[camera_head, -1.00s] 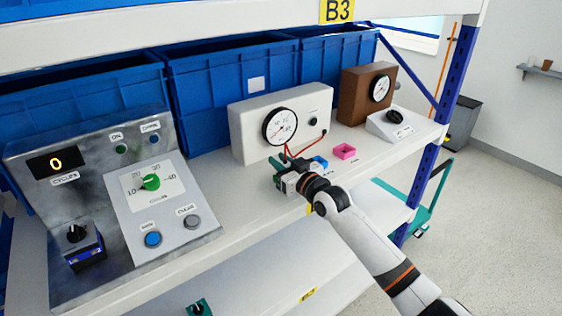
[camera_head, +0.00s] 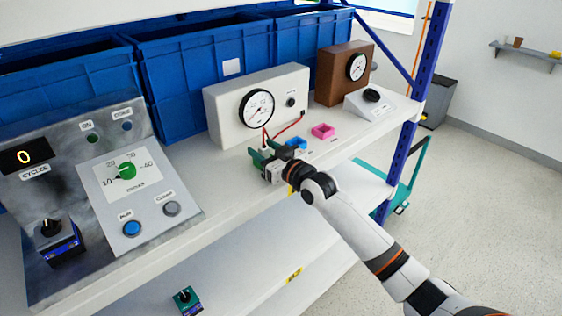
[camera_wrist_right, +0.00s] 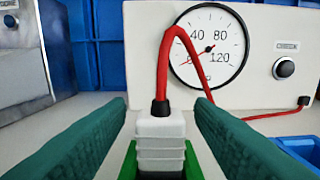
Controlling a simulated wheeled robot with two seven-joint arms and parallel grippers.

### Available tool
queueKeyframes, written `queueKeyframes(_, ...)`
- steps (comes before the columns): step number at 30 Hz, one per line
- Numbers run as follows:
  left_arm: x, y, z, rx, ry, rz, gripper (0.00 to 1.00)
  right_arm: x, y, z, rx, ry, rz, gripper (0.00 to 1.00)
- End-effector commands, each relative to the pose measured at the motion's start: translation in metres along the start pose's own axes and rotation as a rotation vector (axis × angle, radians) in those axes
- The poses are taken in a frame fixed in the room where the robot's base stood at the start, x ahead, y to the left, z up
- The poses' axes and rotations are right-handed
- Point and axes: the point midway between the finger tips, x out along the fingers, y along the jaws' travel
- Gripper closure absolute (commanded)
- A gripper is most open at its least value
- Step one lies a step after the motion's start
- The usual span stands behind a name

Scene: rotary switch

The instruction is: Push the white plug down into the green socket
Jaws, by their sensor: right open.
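The white plug (camera_wrist_right: 161,140) stands upright in the right wrist view, with a red cable rising from its black top. Green walls of the socket (camera_wrist_right: 194,165) show on both sides of its lower part; how deep it sits I cannot tell. My right gripper (camera_wrist_right: 160,112) is open, its teal fingers on either side of the plug with gaps between. In the head view the right gripper (camera_head: 262,158) is low over the shelf in front of the white gauge box and hides the plug and socket. My left gripper is out of view.
The white gauge box (camera_head: 222,120) stands behind, its red cable looping forward. Blue (camera_head: 297,143) and pink (camera_head: 323,131) sockets lie to the right. A metal control panel (camera_head: 75,170) stands at left. The shelf is clear between panel and gripper.

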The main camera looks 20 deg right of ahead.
Motion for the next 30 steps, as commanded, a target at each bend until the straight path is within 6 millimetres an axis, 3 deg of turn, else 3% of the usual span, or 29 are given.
queueKeyframes(9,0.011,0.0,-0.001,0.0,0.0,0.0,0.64,-0.066,0.0,-0.003,-0.003,0.001,-0.001,0.51)
queueKeyframes(15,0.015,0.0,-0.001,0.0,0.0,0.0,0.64,-0.092,0.0,-0.002,-0.002,0.002,-0.001,0.51)
queueKeyframes(30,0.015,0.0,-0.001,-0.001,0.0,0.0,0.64,-0.098,0.0,0.0,-0.001,0.0,-0.001,0.51)
